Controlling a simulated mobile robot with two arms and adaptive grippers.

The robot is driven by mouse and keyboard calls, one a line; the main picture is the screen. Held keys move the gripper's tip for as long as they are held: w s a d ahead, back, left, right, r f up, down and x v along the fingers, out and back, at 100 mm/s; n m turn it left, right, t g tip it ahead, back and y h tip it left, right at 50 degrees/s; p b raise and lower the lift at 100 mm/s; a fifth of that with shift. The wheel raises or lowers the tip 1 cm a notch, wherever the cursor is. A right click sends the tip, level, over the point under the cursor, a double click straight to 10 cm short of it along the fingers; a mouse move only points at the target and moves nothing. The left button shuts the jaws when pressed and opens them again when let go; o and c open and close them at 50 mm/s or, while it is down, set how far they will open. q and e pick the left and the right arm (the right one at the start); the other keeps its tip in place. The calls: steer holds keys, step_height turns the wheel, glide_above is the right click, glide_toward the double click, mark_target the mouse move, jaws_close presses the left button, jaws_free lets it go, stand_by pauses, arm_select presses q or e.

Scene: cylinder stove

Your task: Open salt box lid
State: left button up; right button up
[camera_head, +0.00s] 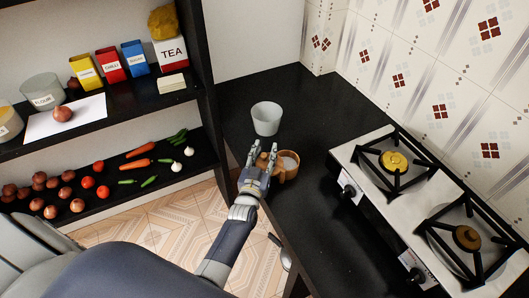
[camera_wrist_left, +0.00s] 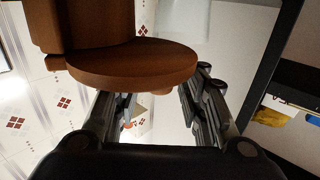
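The salt box (camera_head: 291,166) is a small round brown wooden box on the black counter, with white salt showing in its top. Its flat round lid (camera_wrist_left: 135,62) is swung out to the side of the box body (camera_wrist_left: 90,22) in the left wrist view, leaving the salt at least partly uncovered. My left gripper (camera_head: 262,151) is beside the box, on its left in the head view, with its fingers apart. In the left wrist view the fingers (camera_wrist_left: 157,103) lie close to the lid with nothing clearly between them; whether they touch it I cannot tell.
A pale grey cup (camera_head: 267,118) stands on the counter (camera_head: 300,95) just behind the gripper. A gas stove (camera_head: 440,200) is to the right. Black shelves (camera_head: 130,108) with vegetables and boxes are at left.

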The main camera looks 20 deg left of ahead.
arm_select(q)
steer(key=shift+s, duration=0.15)
steer(key=shift+s+f, duration=0.1)
steer(key=shift+s, duration=0.25)
steer(key=s+d, duration=0.2)
steer(key=s, duration=0.9)
